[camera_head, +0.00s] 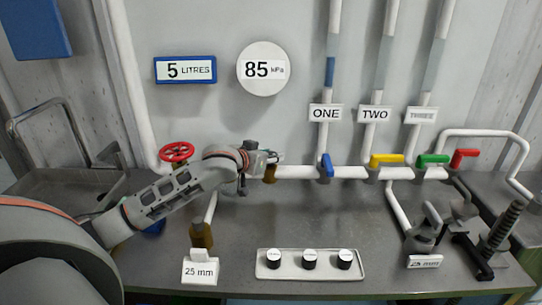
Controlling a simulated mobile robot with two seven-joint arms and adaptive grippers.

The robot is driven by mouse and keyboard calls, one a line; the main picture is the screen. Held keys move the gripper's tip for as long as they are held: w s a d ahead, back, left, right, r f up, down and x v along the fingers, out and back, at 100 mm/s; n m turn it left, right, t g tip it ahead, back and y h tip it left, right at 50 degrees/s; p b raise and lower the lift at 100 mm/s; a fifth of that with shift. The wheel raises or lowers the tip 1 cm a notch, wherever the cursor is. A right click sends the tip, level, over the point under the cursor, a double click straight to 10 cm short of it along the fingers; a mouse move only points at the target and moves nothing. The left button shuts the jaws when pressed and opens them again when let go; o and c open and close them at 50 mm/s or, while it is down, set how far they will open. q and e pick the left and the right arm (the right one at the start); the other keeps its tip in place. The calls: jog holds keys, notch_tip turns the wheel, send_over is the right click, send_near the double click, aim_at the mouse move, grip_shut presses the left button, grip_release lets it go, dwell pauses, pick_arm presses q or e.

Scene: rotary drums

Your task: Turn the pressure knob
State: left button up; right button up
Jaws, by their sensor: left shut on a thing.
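The pressure knob is mostly hidden by my left gripper (264,158), whose arm comes in from the left. This gripper is shut on the knob at the left end of the white horizontal pipe (296,172). A brass-brown fitting (270,175) shows just under the fingertips. A round white gauge (263,69) on the wall above reads 85 kPa. My right gripper is not in view.
A red handwheel (176,152) is behind my left arm. Blue (326,165), yellow (387,159), green (432,159) and red (465,157) levers line the pipe. A tray (284,275) with three black-sided, white-topped pieces lies in front. Clamp-like fixtures stand at right.

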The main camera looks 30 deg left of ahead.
pick_arm(q)
jog(key=shift+d+n+y, duration=0.1)
jog(key=shift+n+y, duration=0.5)
jog(key=shift+y, duration=0.4)
jog(key=o, duration=1.1)
jog(key=shift+o, duration=0.2)
jog(key=v, duration=1.2)
jog(key=shift+r, duration=0.15)
